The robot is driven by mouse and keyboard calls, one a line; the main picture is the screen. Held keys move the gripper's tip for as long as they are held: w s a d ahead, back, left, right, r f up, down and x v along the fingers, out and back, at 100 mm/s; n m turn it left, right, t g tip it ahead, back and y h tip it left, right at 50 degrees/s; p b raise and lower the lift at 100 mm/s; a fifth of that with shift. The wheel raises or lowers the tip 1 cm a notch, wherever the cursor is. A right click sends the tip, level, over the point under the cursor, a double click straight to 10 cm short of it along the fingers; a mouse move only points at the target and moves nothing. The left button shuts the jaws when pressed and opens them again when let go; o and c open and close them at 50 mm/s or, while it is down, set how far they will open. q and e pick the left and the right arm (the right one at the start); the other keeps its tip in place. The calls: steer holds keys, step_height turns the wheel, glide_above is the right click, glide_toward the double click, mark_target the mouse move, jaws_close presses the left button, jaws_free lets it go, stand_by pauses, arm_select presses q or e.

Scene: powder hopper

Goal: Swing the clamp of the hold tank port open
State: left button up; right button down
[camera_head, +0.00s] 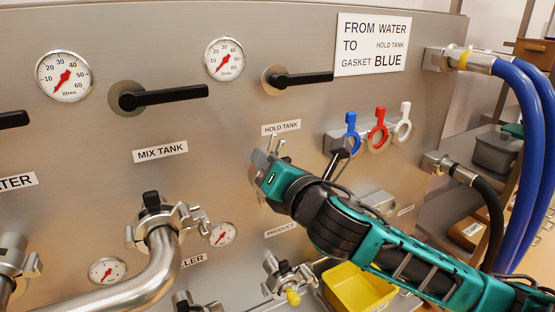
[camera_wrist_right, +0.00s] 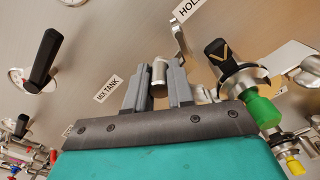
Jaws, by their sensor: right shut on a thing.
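My right gripper (camera_head: 262,158) is at the panel below the HOLD TANK label (camera_head: 281,128). In the right wrist view its two grey fingers (camera_wrist_right: 158,82) are shut on a short metal cylinder (camera_wrist_right: 159,73), which looks like the handle part of the hold tank port clamp. The hold tank port, with a green cap (camera_wrist_right: 264,112) and a black valve handle (camera_wrist_right: 217,50), is right of the fingers there. The clamp ring (camera_wrist_right: 240,77) is partly hidden by the cap and gripper. In the head view my arm hides most of this port. My left gripper is out of view.
The mix tank port (camera_head: 157,215) with its bent steel pipe is on the left. A product port with a yellow cap (camera_head: 292,296) and a yellow bin (camera_head: 350,292) are below my arm. Colored rings (camera_head: 378,138) hang above it; blue hoses (camera_head: 525,120) are at right.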

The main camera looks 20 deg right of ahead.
steer(key=shift+s+a+f, duration=0.1)
steer(key=shift+a, duration=0.85)
steer(key=shift+a, duration=0.1)
steer(key=shift+s+a+f, duration=0.1)
steer(key=shift+a+f, duration=0.2)
steer(key=shift+a, duration=0.3)
steer(key=shift+a+f, duration=0.25)
steer(key=shift+a, duration=0.3)
steer(key=c, duration=1.4)
jaws_free()
steer(key=shift+a+f, duration=0.1)
steer(key=shift+a, duration=0.1)
steer(key=o, duration=0.4)
steer(key=shift+f, duration=0.1)
steer(key=shift+d+f, duration=0.1)
